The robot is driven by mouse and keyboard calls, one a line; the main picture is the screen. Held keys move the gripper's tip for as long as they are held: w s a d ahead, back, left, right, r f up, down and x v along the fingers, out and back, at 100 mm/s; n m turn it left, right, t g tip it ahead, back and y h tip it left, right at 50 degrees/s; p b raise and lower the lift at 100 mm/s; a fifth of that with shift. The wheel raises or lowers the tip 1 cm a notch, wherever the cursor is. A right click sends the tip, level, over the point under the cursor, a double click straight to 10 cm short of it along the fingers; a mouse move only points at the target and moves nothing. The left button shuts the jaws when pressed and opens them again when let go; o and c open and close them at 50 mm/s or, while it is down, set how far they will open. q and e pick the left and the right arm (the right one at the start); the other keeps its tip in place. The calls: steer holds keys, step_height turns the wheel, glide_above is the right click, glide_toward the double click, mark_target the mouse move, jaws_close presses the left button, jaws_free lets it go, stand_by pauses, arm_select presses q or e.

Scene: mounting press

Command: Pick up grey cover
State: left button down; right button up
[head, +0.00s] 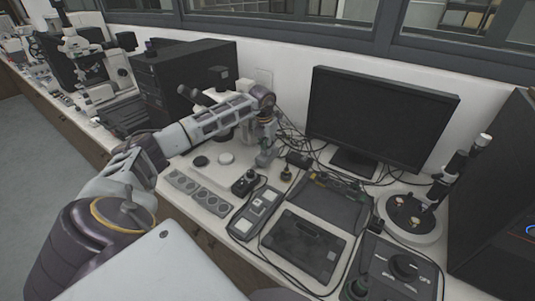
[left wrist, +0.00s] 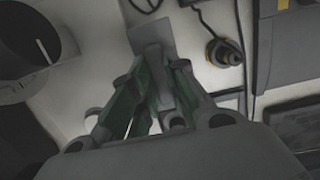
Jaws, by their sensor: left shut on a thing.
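My left gripper (head: 266,156) reaches in from the left and points down over the bench, behind the small devices. In the left wrist view its two green-lined fingers (left wrist: 156,58) come together on a flat grey piece (left wrist: 152,36), which I take to be the grey cover. The gripper is shut on it. The piece sticks out past the fingertips, and its lower part is hidden between them. In the head view the cover is hard to make out beside the gripper. My right gripper is not in view.
A monitor (head: 376,119) stands behind right, with cables around its foot. A black knob with a yellow ring (left wrist: 223,51) is close right of the fingers.

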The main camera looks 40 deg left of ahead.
arm_select(q)
step_height(320, 180, up, 4)
steer(key=shift+f, duration=0.1)
steer(key=shift+r, duration=0.9)
steer(key=shift+s, duration=0.1)
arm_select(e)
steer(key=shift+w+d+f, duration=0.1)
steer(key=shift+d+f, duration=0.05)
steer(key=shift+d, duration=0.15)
